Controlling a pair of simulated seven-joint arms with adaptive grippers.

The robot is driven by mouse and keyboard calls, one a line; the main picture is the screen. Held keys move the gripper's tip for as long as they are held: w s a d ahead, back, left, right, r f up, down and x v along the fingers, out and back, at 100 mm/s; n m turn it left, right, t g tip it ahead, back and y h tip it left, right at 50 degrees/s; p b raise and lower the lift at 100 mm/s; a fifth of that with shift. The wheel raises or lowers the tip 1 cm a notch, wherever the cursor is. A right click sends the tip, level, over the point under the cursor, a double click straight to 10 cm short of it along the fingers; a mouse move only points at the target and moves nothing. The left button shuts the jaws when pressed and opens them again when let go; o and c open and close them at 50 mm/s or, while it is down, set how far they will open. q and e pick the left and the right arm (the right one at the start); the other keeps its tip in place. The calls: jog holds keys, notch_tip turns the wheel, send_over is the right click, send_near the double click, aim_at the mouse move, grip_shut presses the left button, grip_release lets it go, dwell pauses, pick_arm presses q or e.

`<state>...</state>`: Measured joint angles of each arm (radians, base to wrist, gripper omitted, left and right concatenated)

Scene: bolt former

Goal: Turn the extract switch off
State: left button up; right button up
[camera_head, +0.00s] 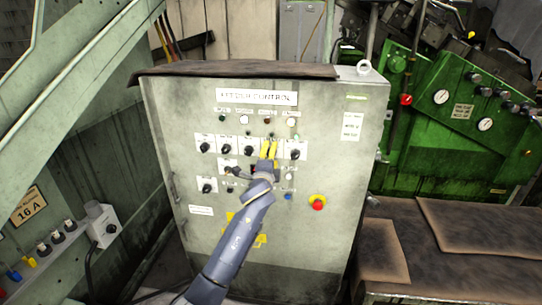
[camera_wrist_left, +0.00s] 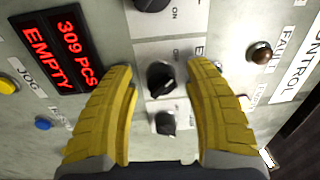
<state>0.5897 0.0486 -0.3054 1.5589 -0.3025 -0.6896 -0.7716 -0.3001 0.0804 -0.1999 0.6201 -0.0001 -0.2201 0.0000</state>
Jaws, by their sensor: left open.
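The grey feeder control panel (camera_head: 300,225) faces me. My left gripper (camera_head: 268,150) reaches up to the right half of its knob row; the fingers and wrist hide a knob there. In the left wrist view the yellow fingers of the gripper (camera_wrist_left: 162,112) are open, one on each side of a black rotary switch (camera_wrist_left: 162,78). I see no clear finger contact with it. The label beside this switch is mostly covered; only a letter like E shows, so I cannot read it fully. My right gripper is not in view.
Neighbouring black knobs (camera_head: 295,154) and (camera_wrist_left: 165,122) are close by. A red display (camera_wrist_left: 62,48) reads 309 PCS, EMPTY. A red emergency button (camera_head: 317,203) sits lower right on the panel. A metal stair rail (camera_head: 75,65) is at left, a green machine (camera_head: 430,130) at right.

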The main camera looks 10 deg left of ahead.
pick_arm(q)
jog(key=shift+s, duration=0.1)
jog(key=s, duration=1.1)
jog(key=shift+s+d+f, duration=0.15)
jog(key=shift+s+f, duration=0.2)
jog(key=shift+s, duration=0.05)
